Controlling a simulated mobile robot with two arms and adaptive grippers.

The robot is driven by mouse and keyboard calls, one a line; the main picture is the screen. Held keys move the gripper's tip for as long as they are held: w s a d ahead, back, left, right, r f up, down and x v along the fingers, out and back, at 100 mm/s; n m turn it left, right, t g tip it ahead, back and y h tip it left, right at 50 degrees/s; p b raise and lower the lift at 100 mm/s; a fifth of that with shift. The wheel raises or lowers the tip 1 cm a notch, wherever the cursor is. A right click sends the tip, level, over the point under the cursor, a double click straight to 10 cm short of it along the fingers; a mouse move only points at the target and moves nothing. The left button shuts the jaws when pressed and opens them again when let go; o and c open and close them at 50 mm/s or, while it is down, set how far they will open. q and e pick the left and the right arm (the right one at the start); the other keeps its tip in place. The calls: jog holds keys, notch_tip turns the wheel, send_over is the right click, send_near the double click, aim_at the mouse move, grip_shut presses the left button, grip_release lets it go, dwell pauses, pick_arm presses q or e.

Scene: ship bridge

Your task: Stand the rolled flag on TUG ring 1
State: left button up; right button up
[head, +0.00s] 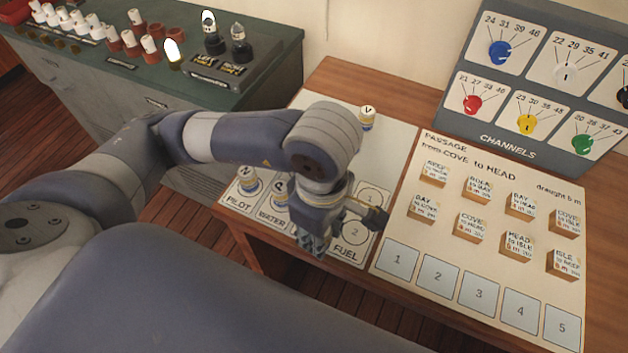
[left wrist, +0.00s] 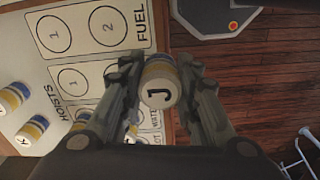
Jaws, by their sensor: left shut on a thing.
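A rolled flag marked J (left wrist: 158,92), with a pale end and a blue and yellow band, is between the fingers of my left gripper (left wrist: 160,88). The gripper is shut on it. In the head view my left gripper (head: 313,242) points down over the front edge of the flag board (head: 392,140), and the arm hides the flag. Rings 1 (head: 370,198) and 2 (head: 355,232) above the FUEL label are bare. The left wrist view shows another bare ring 1 (left wrist: 72,80). I cannot read a TUG label. My right gripper is not in view.
More flags (left wrist: 30,132) show in the left wrist view. Right are a passage board with blocks (head: 472,225) and the CHANNELS panel (head: 520,120).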

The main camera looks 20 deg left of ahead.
pick_arm(q)
jog(key=shift+w, duration=0.35)
jog(key=w, duration=0.2)
jog(key=w+a+p, duration=0.1)
jog(key=w, duration=0.1)
jog(key=w+p, duration=0.1)
jog(key=w, duration=0.1)
jog(key=shift+a+f, duration=0.15)
jog(key=shift+a, duration=0.1)
jog(key=w, duration=0.3)
jog(key=w+a+p, duration=0.1)
jog(key=w, duration=0.1)
jog(key=w+f+p, duration=0.1)
jog(key=w, duration=0.2)
jog(key=shift+w+a, duration=0.3)
jog(key=shift+w, duration=0.05)
jog(key=shift+w+f, duration=0.1)
jog(key=shift+f, duration=0.05)
notch_tip(320, 180, down, 3)
jog(key=shift+r+p, duration=0.1)
jog(key=shift+p, duration=0.9)
jog(key=shift+f, duration=0.3)
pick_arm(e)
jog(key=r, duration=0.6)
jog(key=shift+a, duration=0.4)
pick_arm(q)
jog(key=shift+f, duration=0.1)
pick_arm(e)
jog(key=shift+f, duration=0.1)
